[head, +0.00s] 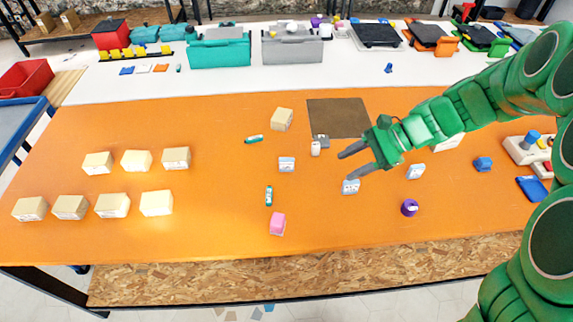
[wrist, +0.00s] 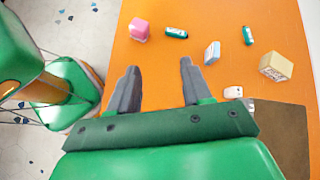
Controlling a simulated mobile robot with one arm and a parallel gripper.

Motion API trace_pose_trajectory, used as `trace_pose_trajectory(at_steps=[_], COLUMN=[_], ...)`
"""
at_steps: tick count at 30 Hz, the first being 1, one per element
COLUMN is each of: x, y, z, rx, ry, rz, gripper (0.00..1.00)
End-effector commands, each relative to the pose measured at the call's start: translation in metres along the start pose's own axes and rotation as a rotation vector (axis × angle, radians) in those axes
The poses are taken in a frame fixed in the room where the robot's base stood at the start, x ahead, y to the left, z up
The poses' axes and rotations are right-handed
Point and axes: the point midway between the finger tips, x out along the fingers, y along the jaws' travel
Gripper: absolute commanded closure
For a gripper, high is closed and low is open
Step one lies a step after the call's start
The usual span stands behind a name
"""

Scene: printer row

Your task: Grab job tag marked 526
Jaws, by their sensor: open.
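Several small white and blue tags lie on the orange table (head: 220,220); their numbers are too small to read, so I cannot tell which is 526. In the head view one tag (head: 287,164) lies left of my gripper (head: 345,166), one tag (head: 350,187) just in front of the fingers, and another tag (head: 416,172) to the right. My gripper is open and empty above the table, its fingers pointing left. In the wrist view my gripper (wrist: 158,68) shows both fingers spread, with bare table between them, and one tag (wrist: 212,53) beyond the right finger.
A dark mat (head: 335,112) is behind my gripper. Several cream boxes (head: 157,203) stand at left. The table's front centre is mostly clear.

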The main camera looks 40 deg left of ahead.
Motion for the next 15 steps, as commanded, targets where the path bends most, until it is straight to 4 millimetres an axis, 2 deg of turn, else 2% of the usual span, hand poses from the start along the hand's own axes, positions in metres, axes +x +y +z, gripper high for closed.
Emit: trace_pose_trajectory(at_steps=[15], x=[0.083], y=[-0.074], z=[-0.052], rx=[0.201], ry=[-0.161], rz=[-0.071], gripper=[0.51])
